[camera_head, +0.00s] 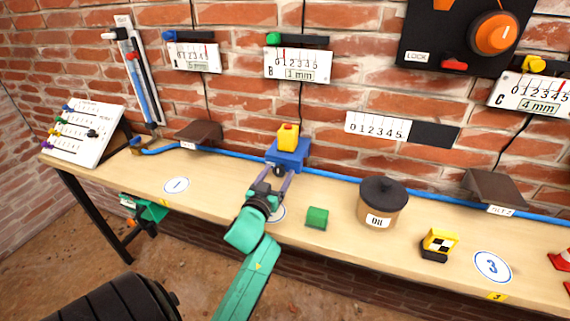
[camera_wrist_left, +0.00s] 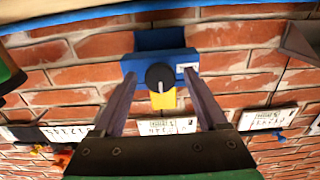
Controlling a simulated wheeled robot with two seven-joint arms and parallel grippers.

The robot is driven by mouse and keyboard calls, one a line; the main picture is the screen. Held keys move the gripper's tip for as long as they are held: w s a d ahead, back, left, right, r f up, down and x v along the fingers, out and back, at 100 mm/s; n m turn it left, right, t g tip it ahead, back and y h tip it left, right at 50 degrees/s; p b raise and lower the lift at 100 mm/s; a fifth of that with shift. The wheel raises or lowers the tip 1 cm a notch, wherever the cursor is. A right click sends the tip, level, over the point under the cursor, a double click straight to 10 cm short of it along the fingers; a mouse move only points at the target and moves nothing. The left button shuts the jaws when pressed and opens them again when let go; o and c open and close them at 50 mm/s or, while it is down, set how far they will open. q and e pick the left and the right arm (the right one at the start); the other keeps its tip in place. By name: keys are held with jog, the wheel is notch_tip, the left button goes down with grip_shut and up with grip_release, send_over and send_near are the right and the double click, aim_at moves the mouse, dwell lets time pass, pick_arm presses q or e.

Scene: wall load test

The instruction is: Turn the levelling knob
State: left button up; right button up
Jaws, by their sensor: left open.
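The levelling knob (camera_wrist_left: 159,77) is a round black knob with a pale mark, on the front of a blue block (camera_wrist_left: 190,58). In the head view the blue block (camera_head: 290,152) sits at the back of the bench with a yellow piece (camera_head: 288,137) on top. My left gripper (camera_head: 272,175) is open in front of the block. In the left wrist view its fingers (camera_wrist_left: 158,105) lie to either side of the knob, with gaps visible; I cannot tell whether they reach its depth. My right gripper is not in view.
A blue hose (camera_head: 230,151) runs along the wall.

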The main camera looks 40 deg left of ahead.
pick_arm(q)
jog(key=shift+w+a, duration=0.1)
jog(key=shift+w, duration=0.05)
jog(key=shift+s+r, duration=0.15)
jog(key=shift+s, duration=0.05)
jog(key=shift+s+d+r, duration=0.1)
jog(key=shift+d, duration=0.1)
jog(key=c, duration=0.3)
grip_shut()
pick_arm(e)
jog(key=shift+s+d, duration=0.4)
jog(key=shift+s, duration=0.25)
